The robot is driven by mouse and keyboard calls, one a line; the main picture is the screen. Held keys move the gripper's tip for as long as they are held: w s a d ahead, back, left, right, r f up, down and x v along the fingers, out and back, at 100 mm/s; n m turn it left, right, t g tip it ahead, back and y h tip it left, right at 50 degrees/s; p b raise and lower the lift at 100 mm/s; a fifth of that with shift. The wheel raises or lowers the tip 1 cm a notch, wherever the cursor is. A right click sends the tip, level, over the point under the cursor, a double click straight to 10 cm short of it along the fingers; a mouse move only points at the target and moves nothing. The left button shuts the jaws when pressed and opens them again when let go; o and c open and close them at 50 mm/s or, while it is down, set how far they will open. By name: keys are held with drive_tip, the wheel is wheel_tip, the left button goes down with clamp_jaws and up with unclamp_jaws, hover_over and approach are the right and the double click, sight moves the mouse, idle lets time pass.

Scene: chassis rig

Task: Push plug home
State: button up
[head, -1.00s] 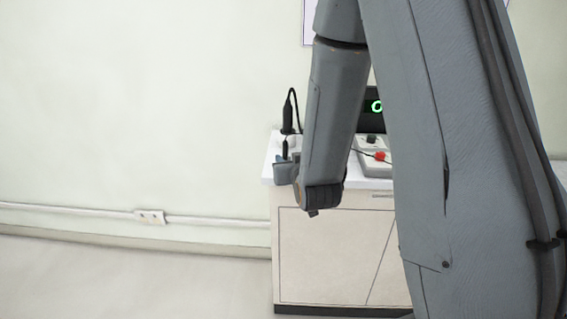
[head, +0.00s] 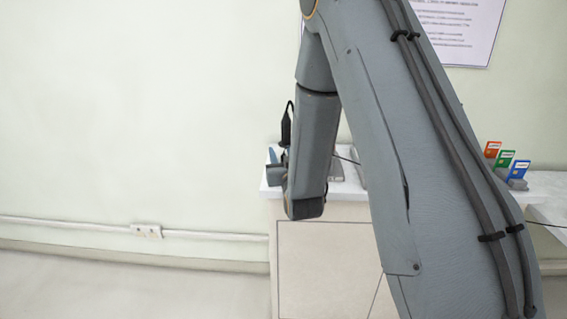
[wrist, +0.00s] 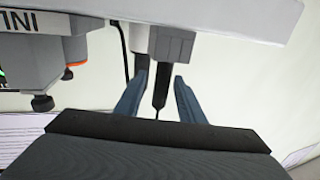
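The black plug (wrist: 161,85) is in the wrist view, with one end against a grey socket block (wrist: 172,44) and its thin cable trailing from the other end. How deep it sits cannot be told. My gripper (wrist: 160,82) has its two blue fingers on either side of the plug, with a visible gap on each side. In the head view my gripper (head: 273,165) is at the left end of the white counter, beside and below a black plug-shaped piece with a cable (head: 286,127). My forearm hides much of this area.
The white counter (head: 345,185) carries red, green and blue cards (head: 506,160) at right. A wall outlet (head: 147,231) is at left.

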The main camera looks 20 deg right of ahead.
drive_tip(key=shift+w, duration=0.45)
clamp_jaws()
drive_tip(key=shift+r, duration=0.1)
